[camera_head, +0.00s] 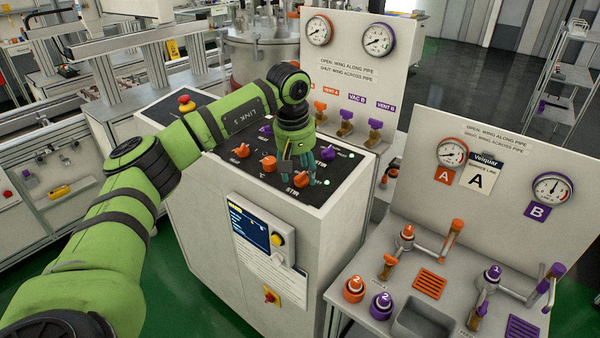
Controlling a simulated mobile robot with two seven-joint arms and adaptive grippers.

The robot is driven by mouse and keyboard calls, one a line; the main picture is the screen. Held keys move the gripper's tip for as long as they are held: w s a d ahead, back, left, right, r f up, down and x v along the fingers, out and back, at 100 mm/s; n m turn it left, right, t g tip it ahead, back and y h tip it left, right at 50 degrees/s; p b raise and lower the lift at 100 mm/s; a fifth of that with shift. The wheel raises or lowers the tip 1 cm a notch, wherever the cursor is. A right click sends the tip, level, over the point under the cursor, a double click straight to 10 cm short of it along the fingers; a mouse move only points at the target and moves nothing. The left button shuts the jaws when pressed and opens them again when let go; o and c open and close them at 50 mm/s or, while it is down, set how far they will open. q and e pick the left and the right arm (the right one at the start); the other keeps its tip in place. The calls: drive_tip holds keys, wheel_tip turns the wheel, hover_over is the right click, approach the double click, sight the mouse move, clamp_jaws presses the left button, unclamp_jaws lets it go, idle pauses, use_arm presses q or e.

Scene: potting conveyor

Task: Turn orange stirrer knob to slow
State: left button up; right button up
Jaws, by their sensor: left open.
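The orange stirrer knob (301,180) is on the dark sloped top panel of the grey console (335,194), just above the STIR label. My left gripper (300,171) reaches over the panel from above, pointing down, with its fingers at the stirrer knob. It is open and partly covers the knob, so I cannot tell whether the fingers touch it. The knob's pointer position and scale marks are too small to read. My right gripper is not in view.
Two more orange knobs (268,163) and a purple knob (328,153) stand close by on the panel. Behind it are orange and purple vent valves (346,116) below two gauges. A bench with valves and a gauge board (500,130) stands at the right.

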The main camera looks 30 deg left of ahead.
sight(295, 190)
use_arm(q)
wheel_tip(295, 190, up, 10)
drive_tip(key=s, duration=0.2)
drive_tip(key=shift+r, duration=0.2)
idle(0.3)
